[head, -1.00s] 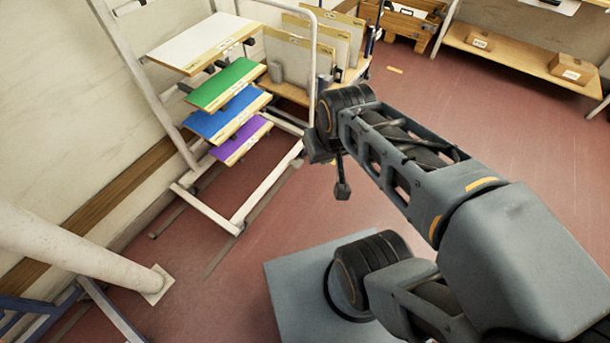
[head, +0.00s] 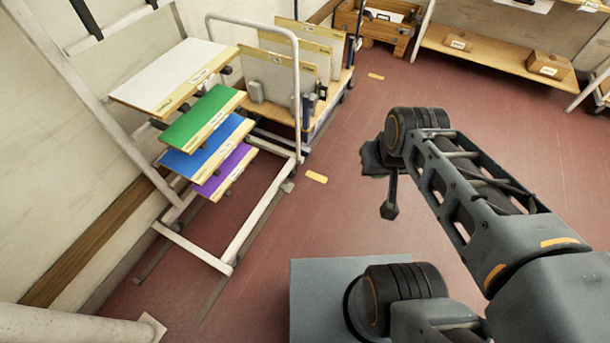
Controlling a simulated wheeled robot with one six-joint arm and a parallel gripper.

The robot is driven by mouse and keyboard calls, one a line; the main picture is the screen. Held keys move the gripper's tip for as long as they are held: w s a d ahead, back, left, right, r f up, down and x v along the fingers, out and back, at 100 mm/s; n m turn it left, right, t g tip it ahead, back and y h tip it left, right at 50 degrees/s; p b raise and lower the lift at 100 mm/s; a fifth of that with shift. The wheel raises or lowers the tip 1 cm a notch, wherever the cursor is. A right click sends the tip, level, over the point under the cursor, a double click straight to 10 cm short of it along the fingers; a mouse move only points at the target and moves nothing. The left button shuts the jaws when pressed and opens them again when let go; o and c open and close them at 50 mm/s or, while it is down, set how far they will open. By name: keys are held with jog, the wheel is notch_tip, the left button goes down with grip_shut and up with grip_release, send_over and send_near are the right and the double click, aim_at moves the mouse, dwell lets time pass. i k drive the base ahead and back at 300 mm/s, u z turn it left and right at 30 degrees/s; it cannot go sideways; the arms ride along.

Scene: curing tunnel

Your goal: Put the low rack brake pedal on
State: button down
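A white-framed rack (head: 246,236) stands at the left in the head view, with white, green, blue and purple boards on its arms. A small grey part (head: 288,187) sits low at the right end of its base; I cannot tell whether it is a castor or a brake pedal. No brake pedal shows clearly. My gripper (head: 389,210) hangs from the arm above the open floor, right of the rack and well apart from it. It is small and dark, and I cannot see whether its fingers are open.
A wooden cart (head: 282,110) with upright panels stands behind the rack. A wooden crate (head: 375,27) and a shelf (head: 490,62) with cardboard boxes (head: 548,66) are at the back. A white post base (head: 152,328) is at lower left. The red floor (head: 330,225) between rack and arm is clear.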

aim_at(288, 188)
jog(key=z, duration=0.1)
jog(key=i, duration=0.75)
jog(key=u, duration=0.85)
jog(key=i, duration=0.45)
jog(key=u, duration=0.45)
